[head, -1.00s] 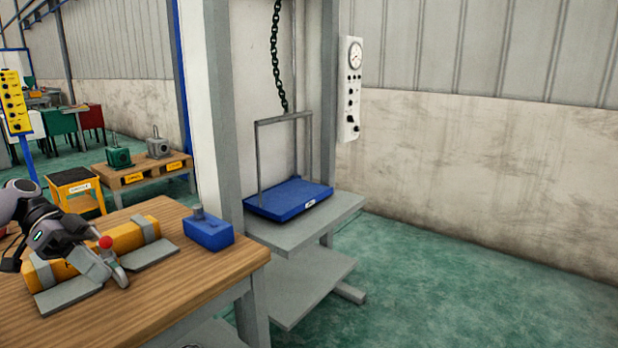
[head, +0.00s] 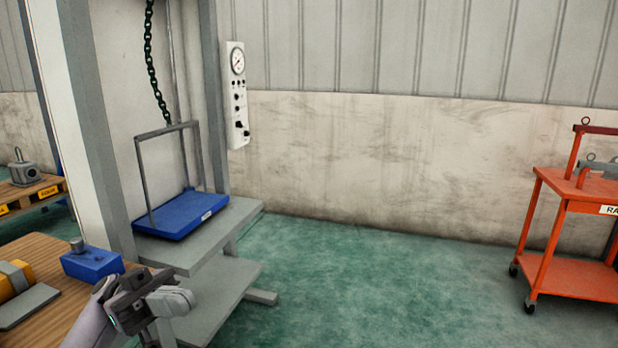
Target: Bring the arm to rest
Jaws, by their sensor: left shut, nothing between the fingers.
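My left arm comes in at the bottom left of the head view. Its gripper (head: 184,301) is shut and empty. It shows in front of the right end of the wooden table (head: 50,318) and the grey hoist stand's shelves. It appears apart from the blue block (head: 92,264) with a grey knob on the table. My right gripper is not in view.
A red cart (head: 568,230) stands at right. The green floor (head: 390,290) between is clear.

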